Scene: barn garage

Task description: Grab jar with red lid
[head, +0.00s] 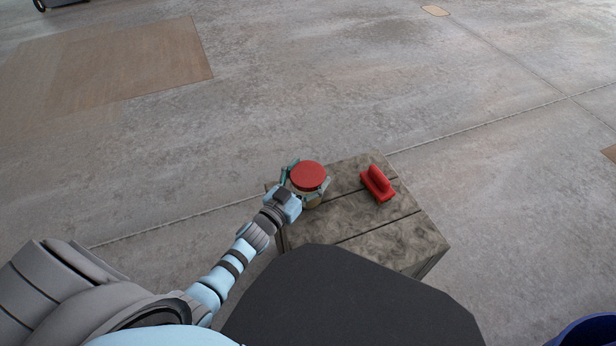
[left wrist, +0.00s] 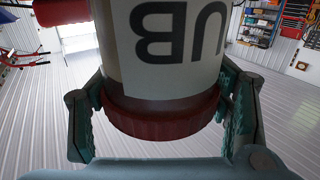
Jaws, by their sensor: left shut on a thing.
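The jar with the red lid (head: 308,176) is at the left part of a wooden crate top in the head view. In the left wrist view the jar (left wrist: 165,60) appears upside down, with a pale label with dark letters and its red lid (left wrist: 160,122) toward the bottom. My left gripper (head: 304,184) is shut on the jar, with one finger on each side near the lid. The fingers also show in the left wrist view (left wrist: 162,112). I cannot tell whether the jar's base touches the crate. My right gripper is not in view.
The wooden crate (head: 400,235) stands on a concrete floor. A red float-like tool with a handle (head: 377,184) lies on it, right of the jar. A blue round container (head: 588,331) is at the bottom right.

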